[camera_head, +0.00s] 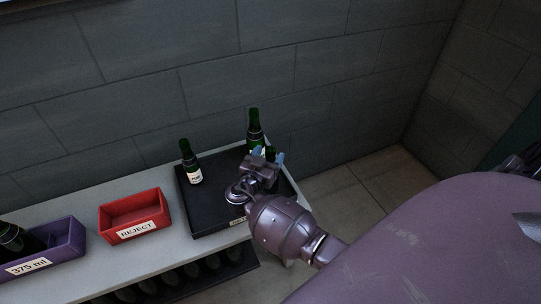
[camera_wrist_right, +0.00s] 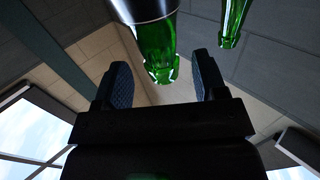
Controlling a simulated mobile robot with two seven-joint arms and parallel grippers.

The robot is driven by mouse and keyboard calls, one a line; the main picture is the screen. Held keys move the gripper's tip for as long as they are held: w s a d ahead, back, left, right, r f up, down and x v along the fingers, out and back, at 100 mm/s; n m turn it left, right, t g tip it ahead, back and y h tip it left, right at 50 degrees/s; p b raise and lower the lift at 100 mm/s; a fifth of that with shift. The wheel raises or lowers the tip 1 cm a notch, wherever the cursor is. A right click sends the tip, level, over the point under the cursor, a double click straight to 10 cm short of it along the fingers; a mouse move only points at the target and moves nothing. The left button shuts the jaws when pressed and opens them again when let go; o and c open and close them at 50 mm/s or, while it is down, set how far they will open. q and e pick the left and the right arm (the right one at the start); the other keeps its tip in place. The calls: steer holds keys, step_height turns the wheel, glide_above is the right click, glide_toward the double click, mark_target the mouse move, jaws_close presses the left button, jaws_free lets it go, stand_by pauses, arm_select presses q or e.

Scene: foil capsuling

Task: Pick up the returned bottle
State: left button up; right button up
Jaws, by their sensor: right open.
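Dark green bottles stand upright on a black tray (camera_head: 208,217): one with a white label (camera_head: 190,165) at the left and one (camera_head: 254,124) at the back right. A third dark bottle top (camera_head: 270,152) shows between the fingers of my right gripper (camera_head: 268,156), its lower part hidden by the gripper. In the right wrist view my right gripper (camera_wrist_right: 162,78) is open, with a green bottle (camera_wrist_right: 158,48) in line with the finger gap, not visibly gripped. Another bottle (camera_wrist_right: 232,20) is at the upper right. I cannot tell which is the returned one. My left gripper is out of view.
A red bin marked REJECT (camera_head: 133,215) sits left of the tray. A purple bin marked 375 ml (camera_head: 66,240), holding a dark bottle (camera_head: 14,238), is at the far left. More bottles lie in a rack under the bench (camera_head: 184,256). A grey wall (camera_head: 150,90) stands behind.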

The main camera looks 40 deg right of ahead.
mark_target(273, 148)
steer(key=x, duration=0.3)
steer(key=shift+w+d, duration=0.25)
steer(key=shift+w, duration=0.05)
jaws_close()
